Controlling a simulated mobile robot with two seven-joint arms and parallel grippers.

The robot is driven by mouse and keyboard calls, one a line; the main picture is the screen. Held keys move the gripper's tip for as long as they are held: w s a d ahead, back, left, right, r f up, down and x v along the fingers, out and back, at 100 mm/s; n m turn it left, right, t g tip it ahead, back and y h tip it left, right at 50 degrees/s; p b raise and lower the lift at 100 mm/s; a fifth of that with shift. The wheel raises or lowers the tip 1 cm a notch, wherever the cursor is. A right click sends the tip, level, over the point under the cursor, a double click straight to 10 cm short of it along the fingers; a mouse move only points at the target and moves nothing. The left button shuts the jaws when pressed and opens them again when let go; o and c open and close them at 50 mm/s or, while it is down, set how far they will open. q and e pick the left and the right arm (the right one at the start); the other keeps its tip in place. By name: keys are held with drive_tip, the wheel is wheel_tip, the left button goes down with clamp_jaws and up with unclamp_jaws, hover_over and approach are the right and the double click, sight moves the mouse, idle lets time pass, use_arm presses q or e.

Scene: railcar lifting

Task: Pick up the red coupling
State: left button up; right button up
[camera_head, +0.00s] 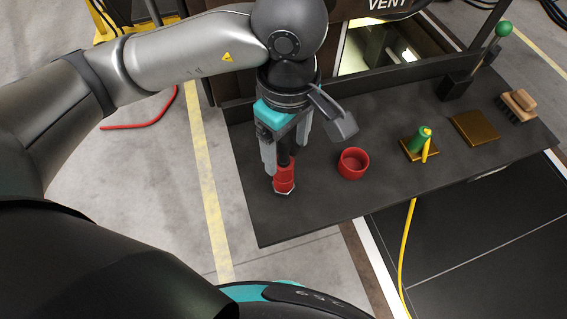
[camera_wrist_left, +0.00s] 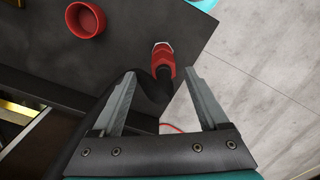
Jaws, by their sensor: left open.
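The red coupling (camera_head: 285,178) has a pale metal end and a dark part, perhaps a hose, running from it toward my gripper. It is at the near left part of the dark table. In the left wrist view the coupling (camera_wrist_left: 163,58) lies just beyond the fingertips, roughly centred between them. My left gripper (camera_head: 285,155) is open above and around the dark part, its fingers (camera_wrist_left: 160,78) either side with visible gaps. My right gripper is not in view.
A red cup (camera_head: 353,165) stands right of the coupling on the dark table (camera_head: 300,222). Further right are a green and yellow fitting (camera_head: 420,140) on a brass plate, another brass plate (camera_head: 475,127), a brush (camera_head: 518,105) and a green-knobbed lever (camera_head: 503,29). A yellow hose (camera_head: 404,250) hangs over the front edge.

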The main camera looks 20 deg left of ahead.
sight(284, 165)
use_arm(q)
drive_tip(key=f, duration=0.3)
drive_tip(key=f+p, duration=0.1)
drive_tip(key=shift+s+a+f, duration=0.2)
drive_tip(key=shift+a+f, duration=0.05)
drive_tip(key=shift+f, duration=0.4)
clamp_jaws()
